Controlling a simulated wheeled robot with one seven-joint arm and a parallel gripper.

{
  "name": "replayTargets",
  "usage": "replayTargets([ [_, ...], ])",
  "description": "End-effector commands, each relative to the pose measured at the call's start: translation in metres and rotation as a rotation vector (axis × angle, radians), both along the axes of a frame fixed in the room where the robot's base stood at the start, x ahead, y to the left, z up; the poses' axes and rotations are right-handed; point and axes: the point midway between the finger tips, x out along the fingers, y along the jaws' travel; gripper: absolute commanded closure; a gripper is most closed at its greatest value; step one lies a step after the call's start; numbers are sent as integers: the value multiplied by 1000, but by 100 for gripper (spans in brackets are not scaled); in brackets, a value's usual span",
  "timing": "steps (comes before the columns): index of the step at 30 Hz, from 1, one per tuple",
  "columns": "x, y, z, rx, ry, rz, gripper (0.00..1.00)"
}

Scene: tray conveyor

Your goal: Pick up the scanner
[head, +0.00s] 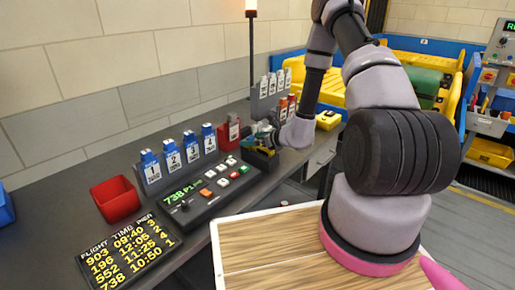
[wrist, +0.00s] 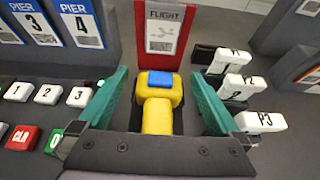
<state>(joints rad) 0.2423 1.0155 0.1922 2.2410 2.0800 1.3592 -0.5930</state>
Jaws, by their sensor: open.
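The scanner (wrist: 157,112) is yellow with a blue top face, and it shows in the middle of the wrist view. My gripper (wrist: 157,78) is open, with one green finger on each side of the scanner. Dark gaps show between the scanner and both fingers, so they do not appear to touch it. The near end of the scanner is hidden by the gripper's dark body. In the head view my gripper (head: 262,141) is low over the dark counter, beside the red card holder, and largely covers the scanner.
A red holder with a FLIGHT card (wrist: 166,28) stands just beyond the scanner. White keys (wrist: 48,94) lie left, and P-labelled white switches (wrist: 237,87) right. Blue pier cards (head: 172,159), a keypad panel (head: 206,192), a red bin (head: 116,199) and a flight board (head: 126,251) line the counter.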

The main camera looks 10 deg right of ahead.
Motion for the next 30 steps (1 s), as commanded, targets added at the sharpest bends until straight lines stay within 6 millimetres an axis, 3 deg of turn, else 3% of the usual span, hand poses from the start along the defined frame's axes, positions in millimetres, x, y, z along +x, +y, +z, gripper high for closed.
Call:
replayTargets([
  [8, 4, 3, -2, -1, 1, -1, 0],
  [11, 4, 2, -2, -1, 1, -1, 31],
  [16, 4, 2, -2, -1, 1, -1, 96],
  [17, 4, 2, -2, -1, -1, -1, 100],
  [25, 4, 2, 0, 0, -2, -1, 100],
  [30, 5, 2, 14, -2, -4, 1, 100],
])
